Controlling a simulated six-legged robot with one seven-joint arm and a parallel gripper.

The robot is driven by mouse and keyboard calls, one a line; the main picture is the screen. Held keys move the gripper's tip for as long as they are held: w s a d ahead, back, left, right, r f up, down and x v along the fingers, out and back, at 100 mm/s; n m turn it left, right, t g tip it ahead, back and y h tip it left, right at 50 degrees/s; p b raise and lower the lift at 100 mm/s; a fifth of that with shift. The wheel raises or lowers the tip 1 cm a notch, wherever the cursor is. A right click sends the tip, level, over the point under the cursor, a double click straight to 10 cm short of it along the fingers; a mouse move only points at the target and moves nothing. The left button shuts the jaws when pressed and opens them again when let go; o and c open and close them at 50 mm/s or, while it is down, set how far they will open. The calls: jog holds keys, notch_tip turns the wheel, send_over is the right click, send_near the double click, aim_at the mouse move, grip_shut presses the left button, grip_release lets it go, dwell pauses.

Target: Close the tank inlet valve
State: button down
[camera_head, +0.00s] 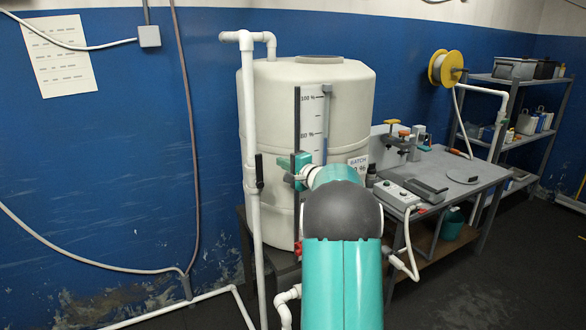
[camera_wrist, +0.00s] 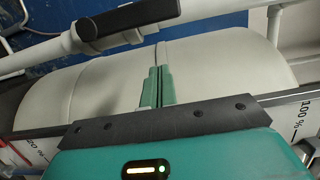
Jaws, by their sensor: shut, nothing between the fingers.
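A white plastic tank (camera_head: 345,85) stands at the blue wall. A white pipe (camera_head: 247,100) rises at its left side and bends over toward its top. On this pipe is a valve with a black lever handle (camera_head: 259,172), which lies roughly along the pipe. In the wrist view the black handle (camera_wrist: 130,18) shows near the top edge. My gripper (camera_head: 292,180) is in front of the tank, to the right of the handle and apart from it. In the wrist view its teal fingers (camera_wrist: 157,88) are together and empty, pointing toward the pipe. My arm hides the lower tank.
A level gauge (camera_head: 326,125) runs up the tank front, close to my gripper. A workbench (camera_head: 465,172) with a control box (camera_head: 398,193) stands to the right, with a shelf rack (camera_head: 510,78) beyond. Hoses hang on the left wall. Dark floor is open at front right.

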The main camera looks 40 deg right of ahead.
aim_at(259, 171)
jog(key=a, duration=0.2)
jog(key=w+a, duration=0.1)
jog(key=shift+a, duration=0.4)
